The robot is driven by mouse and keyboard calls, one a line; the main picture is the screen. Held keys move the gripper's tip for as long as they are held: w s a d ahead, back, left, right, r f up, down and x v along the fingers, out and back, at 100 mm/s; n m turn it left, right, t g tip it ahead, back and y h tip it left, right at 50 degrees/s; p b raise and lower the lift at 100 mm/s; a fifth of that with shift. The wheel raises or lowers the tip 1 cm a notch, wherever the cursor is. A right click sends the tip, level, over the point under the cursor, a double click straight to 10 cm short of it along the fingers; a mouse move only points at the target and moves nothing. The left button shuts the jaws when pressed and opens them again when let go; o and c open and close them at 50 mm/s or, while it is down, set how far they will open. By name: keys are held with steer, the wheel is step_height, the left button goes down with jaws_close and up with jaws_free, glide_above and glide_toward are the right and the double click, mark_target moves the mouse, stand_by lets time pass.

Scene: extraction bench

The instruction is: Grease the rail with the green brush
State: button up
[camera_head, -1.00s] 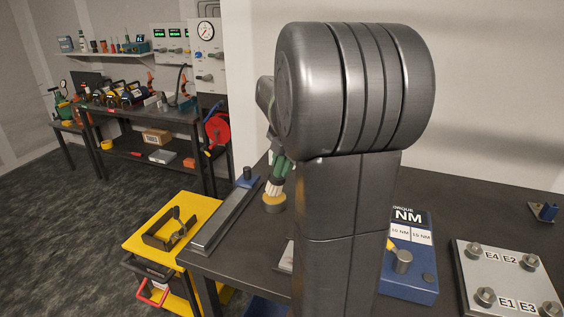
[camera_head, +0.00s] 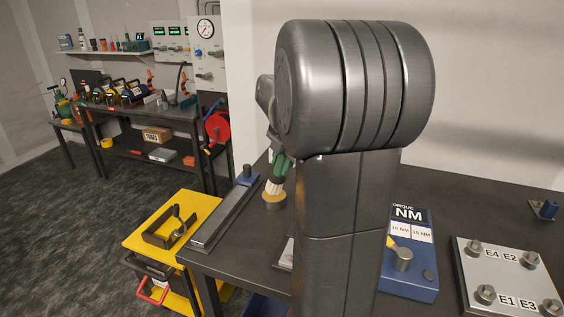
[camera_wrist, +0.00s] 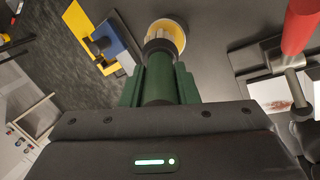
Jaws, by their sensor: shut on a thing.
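The green brush (camera_head: 283,166) is in my gripper, bristles down. Its pale bristles (camera_head: 272,187) are at the mouth of a round yellowish pot (camera_head: 274,204); how deep they reach is unclear. In the wrist view my gripper (camera_wrist: 158,88) is shut on the green handle (camera_wrist: 158,76), and the dark collar hides part of the pot (camera_wrist: 176,30). The long grey metal rail (camera_head: 220,221) lies along the bench's left edge, left of the pot. A blue block with a dark knob (camera_head: 247,176) is at its far end. My arm hides most of the gripper in the head view.
A blue torque box (camera_head: 410,281) and a plate with several bolts E1 to E4 (camera_head: 476,271) are on the right. A yellow cart (camera_head: 205,204) stands left of the bench. A red-handled tool (camera_wrist: 298,28) shows in the wrist view. Bare bench separates rail and pot.

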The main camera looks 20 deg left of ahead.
steer(key=shift+f+b, duration=0.35)
steer(key=shift+f, duration=0.2)
stand_by(1.1)
steer(key=shift+r, duration=0.1)
steer(key=shift+r+p, duration=2.7)
steer(key=shift+r, duration=0.8)
